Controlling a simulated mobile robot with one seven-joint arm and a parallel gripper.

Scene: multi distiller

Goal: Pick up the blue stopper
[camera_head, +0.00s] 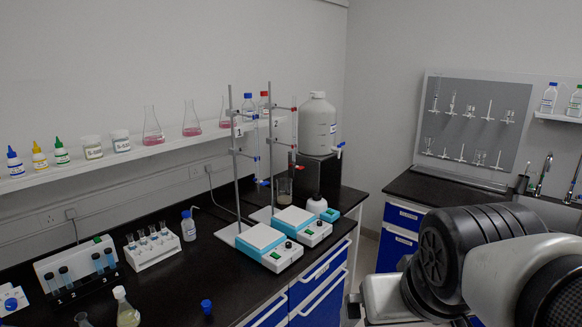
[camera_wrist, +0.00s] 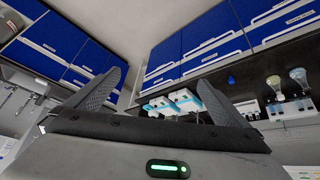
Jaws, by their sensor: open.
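The blue stopper (camera_head: 206,306) is a small, dark blue piece on the black bench top, near its front edge at the bottom of the head view. The bench around it is bare. My gripper (camera_wrist: 162,82) shows in the wrist view with its two ridged grey fingers spread wide and nothing between them. My arm fills the lower right of the head view, well to the right of the stopper; the fingers do not show there.
A flask with a white cap (camera_head: 126,308) stands left of the stopper. Behind are a test tube rack (camera_head: 152,250), a wash bottle (camera_head: 188,226) and two stirrers (camera_head: 268,248) with tall stands. Blue drawers (camera_head: 318,290) lie below the bench. The wrist view looks upside down.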

